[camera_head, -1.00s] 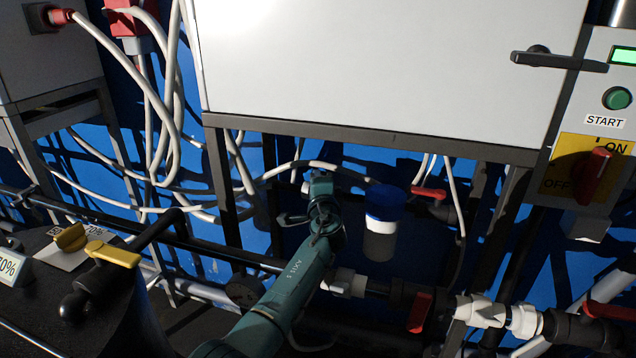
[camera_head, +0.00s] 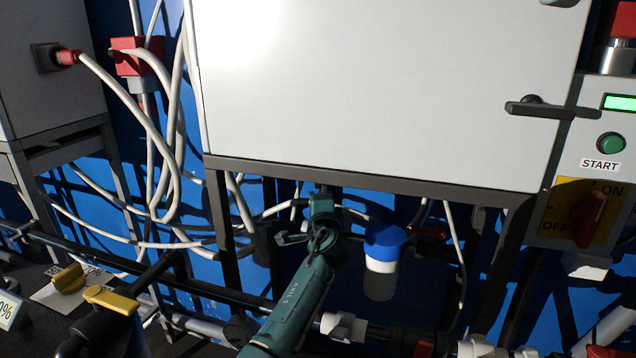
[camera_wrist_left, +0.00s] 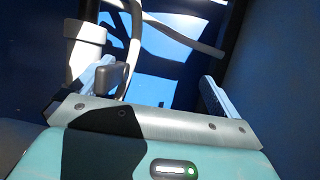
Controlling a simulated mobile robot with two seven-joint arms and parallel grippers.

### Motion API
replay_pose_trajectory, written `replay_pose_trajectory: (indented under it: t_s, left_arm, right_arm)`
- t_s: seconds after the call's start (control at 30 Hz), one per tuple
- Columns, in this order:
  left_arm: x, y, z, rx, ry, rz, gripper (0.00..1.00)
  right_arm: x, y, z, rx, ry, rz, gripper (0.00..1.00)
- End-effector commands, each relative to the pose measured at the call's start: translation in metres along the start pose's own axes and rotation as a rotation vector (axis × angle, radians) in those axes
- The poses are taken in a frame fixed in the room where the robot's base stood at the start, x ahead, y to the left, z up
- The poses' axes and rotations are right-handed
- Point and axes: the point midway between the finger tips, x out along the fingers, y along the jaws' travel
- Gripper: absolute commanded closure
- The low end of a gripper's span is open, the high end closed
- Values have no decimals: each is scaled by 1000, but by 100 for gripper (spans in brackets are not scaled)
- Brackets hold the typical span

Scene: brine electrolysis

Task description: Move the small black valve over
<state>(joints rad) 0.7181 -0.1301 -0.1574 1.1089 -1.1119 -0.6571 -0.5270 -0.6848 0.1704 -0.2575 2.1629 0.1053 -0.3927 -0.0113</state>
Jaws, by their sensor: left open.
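My left arm reaches up from the bottom of the head view, and its gripper (camera_head: 322,192) is just below the cabinet's lower frame, small and partly hidden. In the left wrist view my left gripper (camera_wrist_left: 157,87) is open, its two light blue fingers wide apart. A small dark, rounded block (camera_wrist_left: 113,75), possibly the black valve, shows close to the left finger, towards the inside of the jaws. I cannot tell whether it touches the finger. I cannot pick out a small black valve for certain in the head view. My right gripper is not in view.
A large white cabinet (camera_head: 380,90) hangs above the arm. A blue-capped container (camera_head: 383,250) is right of it. A yellow-handled valve (camera_head: 110,300) stands at lower left. White cables (camera_head: 165,150) hang at left. A white pipe (camera_wrist_left: 88,45) shows in the left wrist view.

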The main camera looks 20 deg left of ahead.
Motion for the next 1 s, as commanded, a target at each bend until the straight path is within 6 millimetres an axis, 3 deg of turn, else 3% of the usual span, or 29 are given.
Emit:
replay_pose_trajectory:
  t_s: [0.03,0.23,0.43,0.47,0.53,1.0]
  left_arm:
    - [0,-45,0,-6,2,-66,18]
    - [-1,-56,-1,-4,5,-67,18]
    - [-1,-57,-1,-4,5,-68,18]
    - [-2,-13,-1,18,6,7,19]
    - [-2,-13,-1,18,5,7,27]
    - [-34,-12,-3,13,11,9,35]
  right_arm:
    - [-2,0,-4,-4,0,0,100]
    - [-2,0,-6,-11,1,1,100]
    - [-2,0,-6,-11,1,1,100]
    - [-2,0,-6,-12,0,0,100]
    - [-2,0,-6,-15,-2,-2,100]
    - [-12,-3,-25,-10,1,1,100]
